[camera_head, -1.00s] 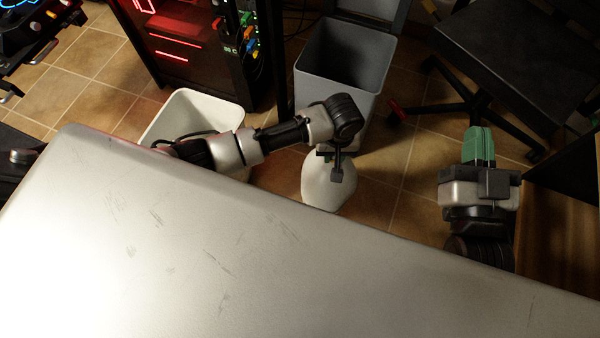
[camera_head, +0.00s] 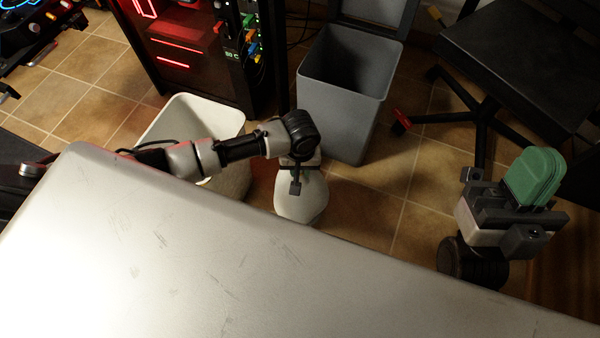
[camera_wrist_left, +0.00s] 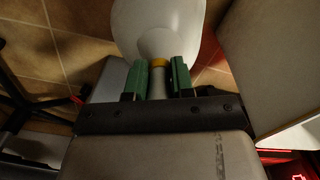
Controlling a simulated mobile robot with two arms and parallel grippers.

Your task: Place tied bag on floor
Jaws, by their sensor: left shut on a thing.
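The tiled floor (camera_head: 355,205) shows around the bag.
A white bin (camera_head: 235,180) stands left of the bag, partly behind my left arm. A grey open bin (camera_head: 345,100) stands behind it. A black wheeled chair (camera_head: 510,60) is at the back right. A dark computer tower (camera_head: 195,55) is at the back left. Bare tile lies right of the bag.

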